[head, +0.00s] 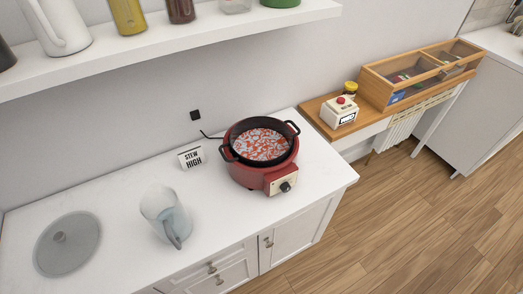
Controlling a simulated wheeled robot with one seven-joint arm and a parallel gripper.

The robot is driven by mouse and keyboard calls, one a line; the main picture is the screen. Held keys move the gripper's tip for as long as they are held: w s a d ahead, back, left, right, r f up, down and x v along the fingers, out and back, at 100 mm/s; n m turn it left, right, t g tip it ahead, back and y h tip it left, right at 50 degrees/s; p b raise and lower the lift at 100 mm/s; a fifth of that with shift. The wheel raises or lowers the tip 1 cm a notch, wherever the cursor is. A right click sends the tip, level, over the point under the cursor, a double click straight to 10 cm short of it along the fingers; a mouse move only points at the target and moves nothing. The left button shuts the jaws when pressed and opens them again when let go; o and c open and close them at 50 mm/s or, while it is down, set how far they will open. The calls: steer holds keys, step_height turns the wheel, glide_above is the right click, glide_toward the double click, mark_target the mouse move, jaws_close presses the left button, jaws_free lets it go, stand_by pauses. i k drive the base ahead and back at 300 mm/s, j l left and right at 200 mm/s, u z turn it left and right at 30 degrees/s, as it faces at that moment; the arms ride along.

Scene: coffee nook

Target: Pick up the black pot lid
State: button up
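A round grey lid (68,245) with a small knob in its middle lies flat on the white counter at the far left. It looks grey rather than black, and no black lid shows. A red electric cooker holds a black two-handled pot (285,162) at the right part of the counter. The pot is uncovered and filled with red and white contents. My gripper is not in view.
A clear jug (166,217) stands between the lid and the red cooker (250,179). A "STEW HIGH" sign (190,158) stands near the wall. A shelf (180,42) with several containers overhangs the counter's back. A wooden side table with a white red-buttoned box (339,112) is at right.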

mark_target(66, 244)
steer(key=u, duration=1.65)
